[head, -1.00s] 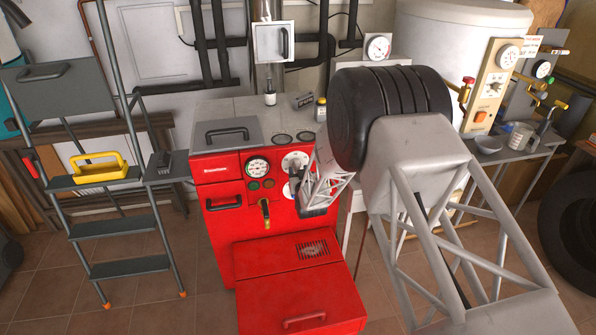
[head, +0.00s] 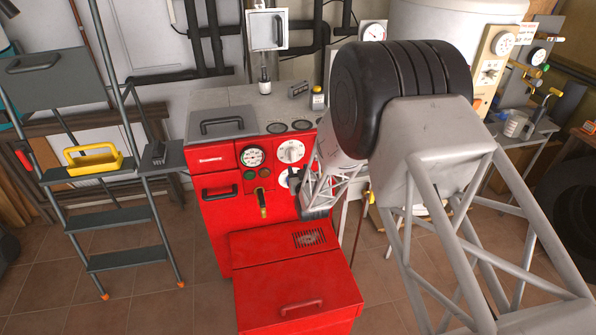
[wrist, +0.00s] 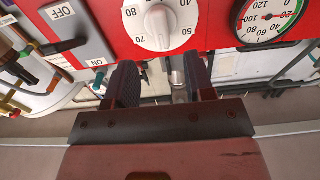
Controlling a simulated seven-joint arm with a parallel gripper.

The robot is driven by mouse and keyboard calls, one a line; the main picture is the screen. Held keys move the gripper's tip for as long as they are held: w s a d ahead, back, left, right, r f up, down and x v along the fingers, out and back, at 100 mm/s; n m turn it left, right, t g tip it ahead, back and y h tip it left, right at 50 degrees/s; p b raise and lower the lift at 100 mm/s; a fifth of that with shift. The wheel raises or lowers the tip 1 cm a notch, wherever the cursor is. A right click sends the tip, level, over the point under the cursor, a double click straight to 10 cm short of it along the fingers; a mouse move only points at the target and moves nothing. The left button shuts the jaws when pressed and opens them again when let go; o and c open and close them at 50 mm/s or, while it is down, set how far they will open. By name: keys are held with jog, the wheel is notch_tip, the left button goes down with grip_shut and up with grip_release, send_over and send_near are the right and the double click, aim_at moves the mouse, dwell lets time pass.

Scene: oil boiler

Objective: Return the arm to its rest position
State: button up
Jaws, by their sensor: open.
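My arm (head: 440,140) reaches from the lower right toward the front of the red boiler (head: 225,225). My gripper (wrist: 160,85) is open and empty in the wrist view, its two dark fingers apart just short of the boiler's panel. In the head view my gripper (head: 316,208) is a small dark shape at the right side of the boiler front, partly hidden by the arm. The white temperature dial (wrist: 160,25) is beyond the fingers in the wrist view, and it also shows in the head view (head: 290,151). An OFF/ON switch (wrist: 65,25) is left of the dial.
A grey stepladder (head: 120,220) with a yellow toolbox (head: 93,160) stands at the left. A white tank (head: 450,25) is behind the arm. A side table (head: 535,135) and a tire (head: 575,205) are at the right. Floor (head: 180,310) is open in front of the ladder.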

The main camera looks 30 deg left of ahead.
dwell(0.3)
jog(key=w+d+r+m+h, duration=0.1)
jog(key=w+d+r+h, duration=0.1)
jog(key=d+r, duration=0.6)
jog(key=w+d+r+m+h, duration=0.1)
jog(key=w+d+r+h, duration=0.2)
jog(key=d+r, duration=0.45)
jog(key=s+d+r+m+g+h, duration=0.1)
jog(key=s+d+r, duration=0.15)
jog(key=d, duration=0.45)
jog(key=s+d+r+m+g+h, duration=0.15)
jog(key=d+r, duration=0.25)
jog(key=d, duration=0.4)
jog(key=s+d+r+g+h, duration=0.1)
jog(key=s+d+r, duration=0.15)
jog(key=d, duration=0.45)
jog(key=s+d+r+m+g+h, duration=0.1)
jog(key=s+d+r+h, duration=0.15)
jog(key=s+d, duration=0.65)
jog(key=s+d+r+m+g+h, duration=0.15)
jog(key=s+d+r, duration=0.25)
jog(key=s+d, duration=0.45)
jog(key=s+d+m+g, duration=0.1)
jog(key=s+d, duration=0.4)
jog(key=s, duration=0.5)
jog(key=s+d+m+g, duration=0.1)
jog(key=s+d+g, duration=0.2)
jog(key=s, duration=0.7)
jog(key=shift+s+d+r, duration=0.25)
jog(key=shift+d, duration=0.75)
